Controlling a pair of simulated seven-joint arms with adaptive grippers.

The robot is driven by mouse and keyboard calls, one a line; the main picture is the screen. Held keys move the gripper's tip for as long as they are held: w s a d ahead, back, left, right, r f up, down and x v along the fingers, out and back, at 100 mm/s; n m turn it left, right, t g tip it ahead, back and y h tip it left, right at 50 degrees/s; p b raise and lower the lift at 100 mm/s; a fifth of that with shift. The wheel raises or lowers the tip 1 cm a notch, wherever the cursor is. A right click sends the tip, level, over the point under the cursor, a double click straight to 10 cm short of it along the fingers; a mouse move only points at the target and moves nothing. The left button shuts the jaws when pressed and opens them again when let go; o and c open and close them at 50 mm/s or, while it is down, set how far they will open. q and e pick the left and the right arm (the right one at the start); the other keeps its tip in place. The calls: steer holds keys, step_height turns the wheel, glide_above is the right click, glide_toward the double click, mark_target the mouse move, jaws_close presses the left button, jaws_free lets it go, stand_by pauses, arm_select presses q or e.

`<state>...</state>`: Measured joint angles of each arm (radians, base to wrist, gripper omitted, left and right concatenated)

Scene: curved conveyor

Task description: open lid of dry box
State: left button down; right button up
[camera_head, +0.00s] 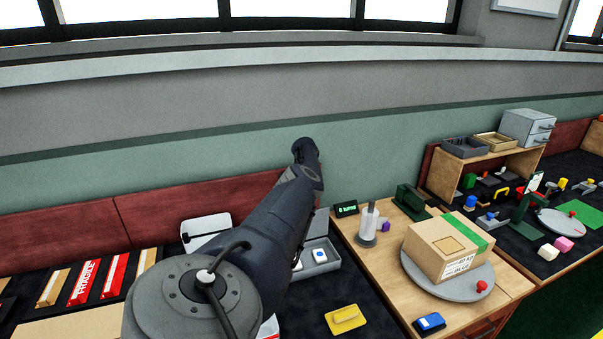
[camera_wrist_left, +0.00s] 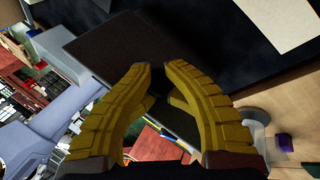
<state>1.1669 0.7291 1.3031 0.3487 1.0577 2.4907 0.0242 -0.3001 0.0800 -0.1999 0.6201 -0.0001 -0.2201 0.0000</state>
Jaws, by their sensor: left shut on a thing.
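A grey box (camera_head: 318,265) with small white and blue items in it stands behind my left arm in the head view; it may be the dry box. A grey panel (camera_head: 318,224) stands raised behind it, and the arm partly covers both. My left gripper (camera_wrist_left: 157,68) is hidden behind its arm in the head view. In the left wrist view its yellow fingers curve together around a dark, thin piece. I cannot tell for certain whether that piece is the lid. A dark flat panel (camera_wrist_left: 112,45) lies just beyond the fingertips. My right gripper is not in view.
A white stand (camera_head: 367,225), a dark green device (camera_head: 410,202) and a cardboard box (camera_head: 450,247) on a round grey plate (camera_head: 413,272) occupy the wooden desk at right. A yellow piece (camera_head: 345,318) lies on the dark mat. A white open case (camera_head: 206,228) stands left of the arm.

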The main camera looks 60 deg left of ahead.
arm_select(q)
steer(key=shift+d+f, duration=0.1)
steer(key=shift+f, duration=0.1)
stand_by(0.3)
steer(key=c, duration=1.2)
jaws_free()
steer(key=shift+o, duration=0.6)
steer(key=shift+s+a, duration=0.25)
steer(key=shift+a, duration=0.05)
steer(key=shift+w, duration=0.15)
steer(key=shift+r, duration=0.1)
step_height(320, 180, up, 7)
steer(key=shift+f, duration=0.1)
steer(key=shift+r, duration=1.45)
steer(key=shift+r, duration=0.1)
